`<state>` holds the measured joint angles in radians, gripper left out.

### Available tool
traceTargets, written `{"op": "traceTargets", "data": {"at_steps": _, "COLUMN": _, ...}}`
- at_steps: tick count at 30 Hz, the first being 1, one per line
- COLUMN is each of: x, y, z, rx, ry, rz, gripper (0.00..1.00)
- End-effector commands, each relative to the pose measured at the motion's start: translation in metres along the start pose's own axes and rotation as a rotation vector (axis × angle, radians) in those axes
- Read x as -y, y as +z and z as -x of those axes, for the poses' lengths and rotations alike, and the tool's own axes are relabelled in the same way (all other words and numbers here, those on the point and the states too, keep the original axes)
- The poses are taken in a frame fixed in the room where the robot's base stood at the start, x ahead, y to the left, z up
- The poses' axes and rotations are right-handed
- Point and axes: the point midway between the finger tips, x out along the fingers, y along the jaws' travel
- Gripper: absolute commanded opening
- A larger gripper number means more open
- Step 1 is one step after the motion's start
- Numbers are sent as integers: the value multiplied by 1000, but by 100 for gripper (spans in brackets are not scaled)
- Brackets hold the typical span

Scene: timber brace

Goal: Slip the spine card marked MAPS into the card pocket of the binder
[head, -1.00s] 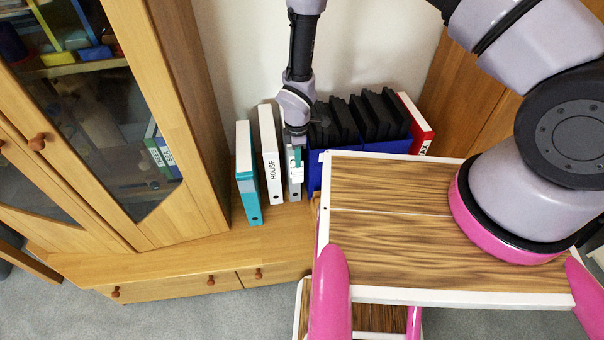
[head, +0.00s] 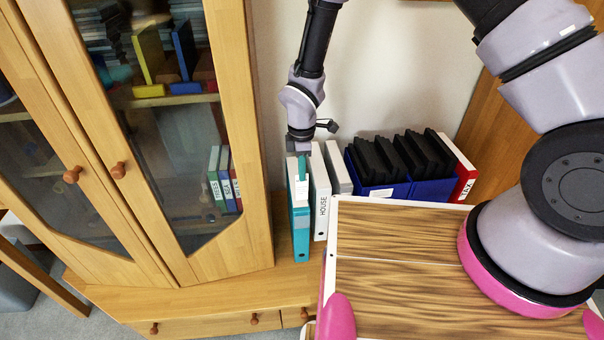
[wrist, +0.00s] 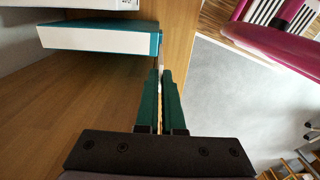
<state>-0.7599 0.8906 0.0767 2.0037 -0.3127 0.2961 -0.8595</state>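The teal binder (head: 301,238) stands upright at the left end of the row, its narrow spine facing out. It also shows in the wrist view (wrist: 157,42), at upper left. My gripper (head: 302,168) is in front of the upper part of this spine, green fingers pointing down. In the wrist view the fingers (wrist: 161,78) are nearly together, with a thin pale edge between their tips. This is the white card (head: 301,188), seen edge-on there; its marking is not readable. It overlaps the spine in the head view and hides the pocket. I cannot tell whether it touches the binder.
A white HOUSE binder (head: 321,205) and a grey binder (head: 341,170) stand just right. Blue boxes (head: 398,190) of black folders and a red TAX binder (head: 464,178) follow. A glass-door cabinet (head: 245,140) stands close at left. The wooden ledge (head: 240,285) in front is clear.

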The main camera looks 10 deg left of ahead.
Motion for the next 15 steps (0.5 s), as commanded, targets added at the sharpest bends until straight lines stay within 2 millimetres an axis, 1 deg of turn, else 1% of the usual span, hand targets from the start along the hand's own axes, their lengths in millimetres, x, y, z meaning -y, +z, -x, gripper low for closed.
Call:
{"op": "traceTargets", "data": {"at_steps": 7, "x": 0, "y": 0, "z": 0, "rx": -1, "ry": 0, "rz": -1, "gripper": 0}}
{"op": "traceTargets", "data": {"at_steps": 11, "x": 0, "y": 0, "z": -9, "rx": 0, "ry": -1, "rz": -1, "gripper": 0}}
{"op": "traceTargets", "data": {"at_steps": 15, "x": 0, "y": 0, "z": -22, "rx": 1, "ry": -1, "rz": 0, "gripper": 0}}
